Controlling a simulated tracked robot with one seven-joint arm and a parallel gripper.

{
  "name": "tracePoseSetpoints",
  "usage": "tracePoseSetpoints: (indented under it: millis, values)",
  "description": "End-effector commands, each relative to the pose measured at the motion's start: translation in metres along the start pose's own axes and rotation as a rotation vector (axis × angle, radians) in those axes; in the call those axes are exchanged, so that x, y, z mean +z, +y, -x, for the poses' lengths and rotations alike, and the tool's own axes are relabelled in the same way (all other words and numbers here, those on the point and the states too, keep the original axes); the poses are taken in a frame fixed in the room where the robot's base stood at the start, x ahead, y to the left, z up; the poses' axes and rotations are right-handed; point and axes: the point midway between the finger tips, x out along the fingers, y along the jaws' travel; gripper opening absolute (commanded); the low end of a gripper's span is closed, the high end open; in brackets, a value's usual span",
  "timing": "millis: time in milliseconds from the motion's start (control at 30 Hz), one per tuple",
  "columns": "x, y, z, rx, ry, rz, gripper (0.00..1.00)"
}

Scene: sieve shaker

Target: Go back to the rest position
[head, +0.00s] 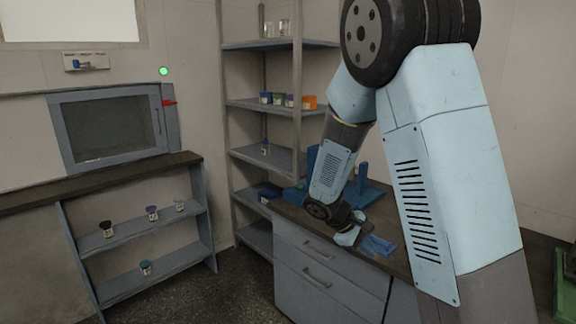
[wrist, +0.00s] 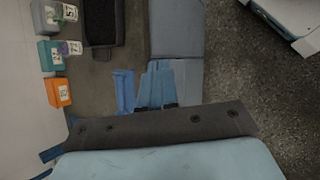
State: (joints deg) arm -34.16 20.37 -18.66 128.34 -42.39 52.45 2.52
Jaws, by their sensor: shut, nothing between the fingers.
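My arm reaches down from the upper right of the head view, bent at the elbow. My gripper (head: 377,246) is low over the dark counter top (head: 400,262), its blue fingers at the end of the wrist. The fingers are together, with nothing seen held between them. I cannot tell whether they touch the counter. Blue finger-like parts also show in the middle of the wrist view, above my own dark grey and pale blue link. A blue machine (head: 367,192) stands on the counter behind the arm, partly hidden by it.
A grey shelf rack (head: 262,45) behind the counter holds small boxes, including an orange box (head: 309,102), also in the wrist view (wrist: 58,91). At left, a low shelf (head: 125,237) holds several small jars below a windowed cabinet (head: 112,125). Dark floor (head: 235,285) lies open between.

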Motion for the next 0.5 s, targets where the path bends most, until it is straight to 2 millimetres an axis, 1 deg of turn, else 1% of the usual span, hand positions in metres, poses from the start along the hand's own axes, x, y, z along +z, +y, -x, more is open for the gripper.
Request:
tracePoseSetpoints:
  millis: [33, 100, 500]
  values:
    - [0.011, 0.003, 0.006, -0.026, 0.023, -0.036, 0.0]
    - [0.024, 0.005, 0.013, -0.062, 0.05, -0.084, 0.0]
    - [0.1, 0.01, 0.059, -0.241, 0.22, -0.341, 0.0]
